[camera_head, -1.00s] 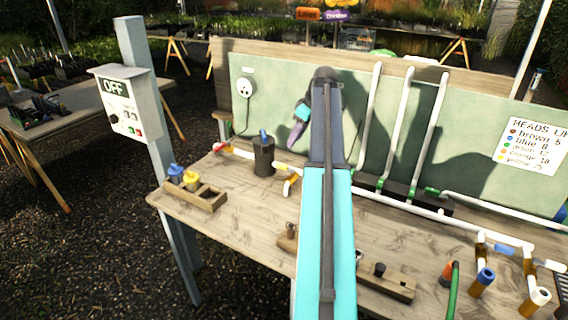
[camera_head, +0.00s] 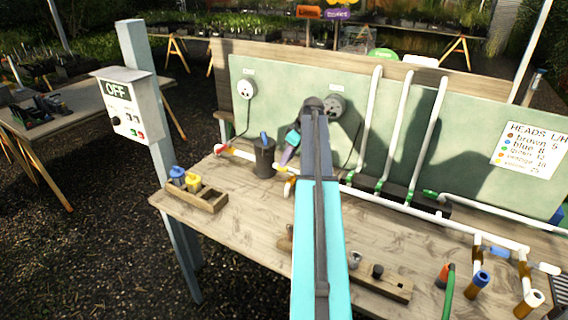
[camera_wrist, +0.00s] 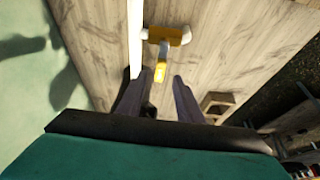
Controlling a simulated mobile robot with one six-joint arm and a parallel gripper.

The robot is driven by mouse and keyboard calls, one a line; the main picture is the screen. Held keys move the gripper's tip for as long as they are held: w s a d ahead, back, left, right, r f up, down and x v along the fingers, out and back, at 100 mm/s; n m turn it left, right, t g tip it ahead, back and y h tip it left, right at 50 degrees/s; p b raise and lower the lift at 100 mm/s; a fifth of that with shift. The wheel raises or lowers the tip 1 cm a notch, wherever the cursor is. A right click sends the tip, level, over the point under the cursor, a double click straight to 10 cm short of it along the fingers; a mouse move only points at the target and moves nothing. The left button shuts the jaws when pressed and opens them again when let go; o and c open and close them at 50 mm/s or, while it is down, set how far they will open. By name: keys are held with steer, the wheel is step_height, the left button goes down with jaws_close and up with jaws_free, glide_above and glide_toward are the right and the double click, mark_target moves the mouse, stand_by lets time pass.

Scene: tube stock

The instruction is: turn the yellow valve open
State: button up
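The yellow valve (camera_wrist: 170,36) is on the white pipework over the bench in the wrist view. Its yellow lever (camera_wrist: 160,72) points down the picture, towards my gripper. In the head view only a small part of the valve (camera_head: 289,187) shows beside my arm, which hides the rest. My gripper (camera_wrist: 158,84) is open in the wrist view, with a dark finger on each side of the lever's line. The lever's lower end lies near the gap between the fingertips; I cannot tell whether they touch it. In the head view, one purple finger of my gripper (camera_head: 289,155) shows behind the arm.
A dark cup (camera_head: 264,158) stands left of my gripper. A wooden tray (camera_head: 210,201) with blue and yellow pieces sits at the bench's left end. White pipes (camera_head: 405,130) rise along the green back panel (camera_head: 460,120). A wooden block (camera_head: 398,288) lies at the front.

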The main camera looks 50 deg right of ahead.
mark_target(286, 170)
steer(key=shift+p+x, duration=0.5)
steer(key=shift+x, duration=1.45)
jaws_close()
steer(key=shift+a, duration=0.1)
steer(key=shift+f, duration=0.1)
